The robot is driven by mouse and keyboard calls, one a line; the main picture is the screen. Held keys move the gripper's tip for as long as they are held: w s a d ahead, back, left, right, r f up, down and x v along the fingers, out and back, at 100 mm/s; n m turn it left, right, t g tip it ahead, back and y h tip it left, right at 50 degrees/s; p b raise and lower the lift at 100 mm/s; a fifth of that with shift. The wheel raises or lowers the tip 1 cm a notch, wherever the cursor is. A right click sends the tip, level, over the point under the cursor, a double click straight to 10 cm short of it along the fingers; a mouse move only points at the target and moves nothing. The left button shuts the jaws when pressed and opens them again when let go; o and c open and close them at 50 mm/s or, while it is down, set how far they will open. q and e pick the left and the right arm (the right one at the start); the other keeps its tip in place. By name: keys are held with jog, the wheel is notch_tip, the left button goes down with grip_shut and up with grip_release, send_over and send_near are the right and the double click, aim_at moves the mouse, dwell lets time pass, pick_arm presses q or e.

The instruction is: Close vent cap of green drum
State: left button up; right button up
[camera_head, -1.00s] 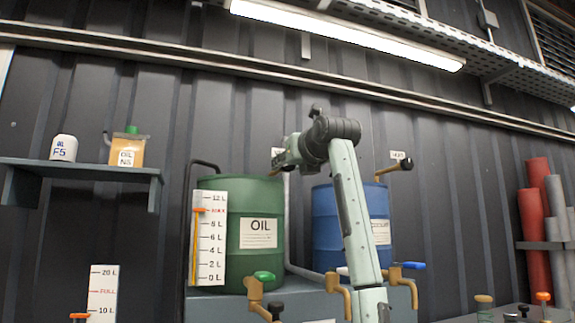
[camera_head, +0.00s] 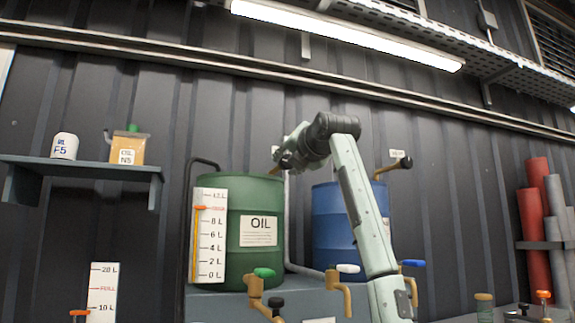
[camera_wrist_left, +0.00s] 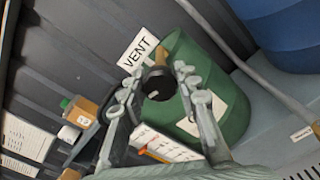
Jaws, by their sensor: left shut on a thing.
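The green drum (camera_head: 258,262) with the OIL label stands on a grey bench. Its dark vent cap (camera_wrist_left: 159,84) on a brown pipe shows in the left wrist view, beside the VENT sign (camera_wrist_left: 137,50). My left gripper (camera_wrist_left: 160,90) has its fingers on either side of the cap and is shut on it. In the head view, my left gripper (camera_head: 285,162) is at the top right of the green drum, and the cap is mostly hidden by it. I cannot tell the exact angle of the cap. My right gripper is not in view.
A blue drum (camera_head: 330,220) stands to the right, with its own dark-capped vent pipe (camera_head: 404,163). A level gauge (camera_head: 211,240) is in front of the green drum. Taps with green (camera_head: 264,272), white and blue handles are below. A shelf (camera_head: 80,168) with bottles is at left.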

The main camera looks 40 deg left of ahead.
pick_arm(q)
jog(key=shift+m, duration=0.9)
jog(key=m+b, duration=0.1)
jog(key=m, duration=0.1)
jog(key=shift+f+m, duration=0.1)
jog(key=shift+m, duration=0.3)
jog(key=m+b, duration=0.1)
jog(key=m, duration=0.2)
jog(key=shift+m+b, duration=0.3)
jog(key=shift+b, duration=0.05)
jog(key=m+b, duration=0.2)
jog(key=m, duration=0.3)
jog(key=shift+m+b, duration=0.65)
jog(key=shift+m, duration=0.75)
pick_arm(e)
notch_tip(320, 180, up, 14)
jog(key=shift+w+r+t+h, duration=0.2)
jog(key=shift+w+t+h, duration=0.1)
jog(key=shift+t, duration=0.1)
pick_arm(q)
jog(key=o, duration=1.2)
